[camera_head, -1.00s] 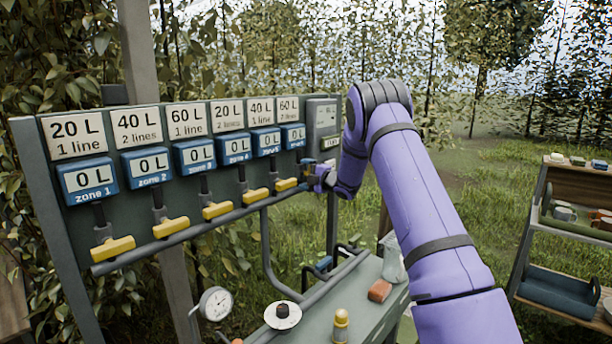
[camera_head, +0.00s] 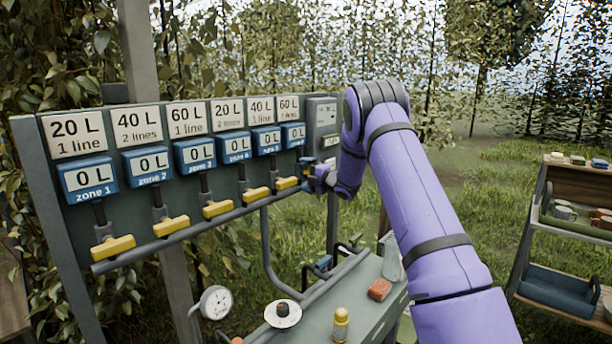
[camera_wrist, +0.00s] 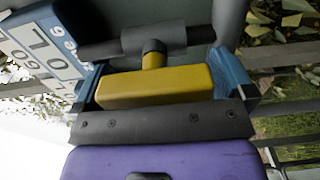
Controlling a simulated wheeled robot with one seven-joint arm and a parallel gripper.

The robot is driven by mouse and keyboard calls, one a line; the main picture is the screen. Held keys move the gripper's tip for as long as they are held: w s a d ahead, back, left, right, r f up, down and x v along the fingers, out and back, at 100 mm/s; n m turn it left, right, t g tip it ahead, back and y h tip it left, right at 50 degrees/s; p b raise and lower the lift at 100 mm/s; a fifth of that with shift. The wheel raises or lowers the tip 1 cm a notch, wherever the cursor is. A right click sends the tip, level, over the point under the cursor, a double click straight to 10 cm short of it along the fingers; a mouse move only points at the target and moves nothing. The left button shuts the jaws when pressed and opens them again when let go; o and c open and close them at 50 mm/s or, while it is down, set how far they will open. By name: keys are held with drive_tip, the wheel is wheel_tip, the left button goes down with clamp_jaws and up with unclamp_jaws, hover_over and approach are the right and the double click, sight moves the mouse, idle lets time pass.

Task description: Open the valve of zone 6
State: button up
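The valve panel (camera_head: 250,165) carries a row of valves with yellow handles. The zone 6 display (camera_head: 293,135) reads 0 L below a 60 L, 1 line card (camera_head: 288,108). My gripper (camera_head: 310,177) is at the right end of the row and hides the last handle there. In the wrist view, a yellow handle (camera_wrist: 153,88) lies between the two blue fingers of my gripper (camera_wrist: 165,88), lengthwise in line with the dark pipe behind it. The fingers are spread wide, one beside each end; firm contact cannot be told.
The zone 5 handle (camera_head: 286,183) is close left of my gripper and lies along the rail (camera_head: 190,234). A gauge (camera_head: 215,302) is at lower left. A shelf (camera_head: 560,270) is at right.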

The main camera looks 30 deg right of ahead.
drive_tip(key=shift+r, duration=0.1)
drive_tip(key=v, duration=1)
drive_tip(key=shift+s, duration=0.35)
